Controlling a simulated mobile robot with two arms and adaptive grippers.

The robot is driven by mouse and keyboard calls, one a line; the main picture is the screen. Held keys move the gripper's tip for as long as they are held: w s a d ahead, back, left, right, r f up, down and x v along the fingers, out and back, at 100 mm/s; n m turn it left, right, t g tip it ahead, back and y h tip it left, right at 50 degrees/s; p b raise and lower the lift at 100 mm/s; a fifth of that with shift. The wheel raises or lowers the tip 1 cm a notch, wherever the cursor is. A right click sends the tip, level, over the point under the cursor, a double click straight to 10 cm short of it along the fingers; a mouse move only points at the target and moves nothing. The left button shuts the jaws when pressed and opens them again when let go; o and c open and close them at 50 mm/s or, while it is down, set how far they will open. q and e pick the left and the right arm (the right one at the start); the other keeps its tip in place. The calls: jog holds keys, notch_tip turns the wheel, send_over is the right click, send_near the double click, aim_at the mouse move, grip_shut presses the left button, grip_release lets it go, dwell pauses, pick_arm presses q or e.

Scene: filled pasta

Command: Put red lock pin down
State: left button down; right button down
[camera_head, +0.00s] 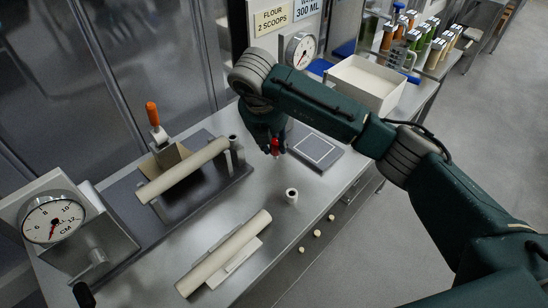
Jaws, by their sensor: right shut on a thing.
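The red lock pin (275,147) is small and bright red. My right gripper (274,143) is shut on it and holds it above the metal counter (262,178). The gripper points down, beside a dark square plate with a light outline (316,149). The fingers are small and dark, and part of the pin is hidden between them. My left gripper is not in view.
A roller (182,171) lies on a dark base at left. Another roller (224,254) lies at the front. A short hollow cylinder (291,196) stands on the counter. A dial gauge (54,220) is at left. A white bin (367,82) stands behind my right arm.

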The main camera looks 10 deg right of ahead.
notch_tip(320, 180, down, 7)
jog(key=shift+r+p, duration=0.2)
jog(key=shift+p, duration=0.55)
jog(key=shift+f, duration=0.45)
jog(key=shift+f, duration=0.1)
jog(key=c, duration=1.4)
grip_release()
